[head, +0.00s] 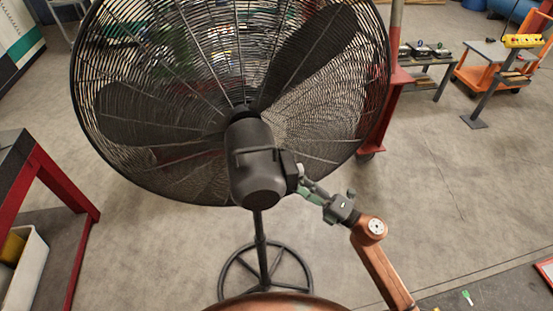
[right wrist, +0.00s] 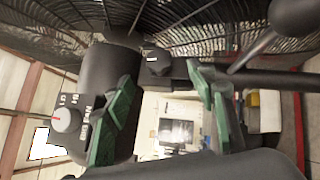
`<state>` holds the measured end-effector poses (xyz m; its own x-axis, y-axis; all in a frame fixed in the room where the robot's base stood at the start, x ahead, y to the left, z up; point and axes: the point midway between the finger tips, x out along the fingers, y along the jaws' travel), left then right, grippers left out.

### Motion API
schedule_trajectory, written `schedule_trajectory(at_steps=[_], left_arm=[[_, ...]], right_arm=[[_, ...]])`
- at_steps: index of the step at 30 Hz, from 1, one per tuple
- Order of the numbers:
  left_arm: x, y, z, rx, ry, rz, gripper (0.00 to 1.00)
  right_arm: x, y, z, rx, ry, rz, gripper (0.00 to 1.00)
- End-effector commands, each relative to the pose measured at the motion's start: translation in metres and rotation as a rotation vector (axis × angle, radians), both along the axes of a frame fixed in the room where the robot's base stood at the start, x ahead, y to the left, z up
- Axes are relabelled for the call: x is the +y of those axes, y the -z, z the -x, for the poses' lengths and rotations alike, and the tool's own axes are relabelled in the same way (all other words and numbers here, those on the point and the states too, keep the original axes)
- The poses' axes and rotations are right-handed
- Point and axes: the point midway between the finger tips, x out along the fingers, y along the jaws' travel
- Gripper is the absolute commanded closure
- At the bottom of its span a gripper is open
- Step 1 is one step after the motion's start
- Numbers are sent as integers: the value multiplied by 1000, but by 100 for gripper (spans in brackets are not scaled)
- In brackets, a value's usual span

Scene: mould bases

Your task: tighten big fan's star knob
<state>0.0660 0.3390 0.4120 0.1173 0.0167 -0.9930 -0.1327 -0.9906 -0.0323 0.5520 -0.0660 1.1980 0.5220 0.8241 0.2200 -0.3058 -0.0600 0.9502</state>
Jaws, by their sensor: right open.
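The big fan (head: 262,165) stands at the middle left of the head view, with its dark motor housing towards me. In the right wrist view its housing (right wrist: 103,72) is at the left. A small black knob-like part (right wrist: 157,66), which looks like the star knob, sits beside the housing. Its exact shape is unclear. My right gripper (head: 306,184) is at the housing's right side. In the right wrist view its green fingers (right wrist: 160,80) are open on either side of the black part, with visible gaps. My left gripper is out of view.
A grey dial (right wrist: 66,119) with a red mark sits on the fan's control box. The black pole (right wrist: 275,82) runs right, and a rod with a rounded dark end (right wrist: 296,14) is near it. A red-framed bench (head: 62,180) stands left. Floor (head: 440,180) at right is clear.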

Motion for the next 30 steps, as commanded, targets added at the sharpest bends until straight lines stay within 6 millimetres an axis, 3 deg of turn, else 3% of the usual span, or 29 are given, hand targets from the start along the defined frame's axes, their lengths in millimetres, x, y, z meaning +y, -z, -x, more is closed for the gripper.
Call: schedule_trajectory(at_steps=[3, 9, 15, 22, 26, 30], left_arm=[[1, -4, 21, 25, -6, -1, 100], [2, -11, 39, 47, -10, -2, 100], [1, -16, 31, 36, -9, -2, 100], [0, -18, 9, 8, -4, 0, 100], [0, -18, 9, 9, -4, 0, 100], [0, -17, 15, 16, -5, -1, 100]], right_arm=[[14, -6, -7, -3, -6, 0, 49], [42, -14, -24, -2, -7, -2, 49], [58, -17, -36, 0, -2, -2, 49], [63, -17, -39, 0, 0, 0, 49], [62, -17, -39, 0, 0, 0, 49], [62, -17, -39, 0, 0, 0, 57]])
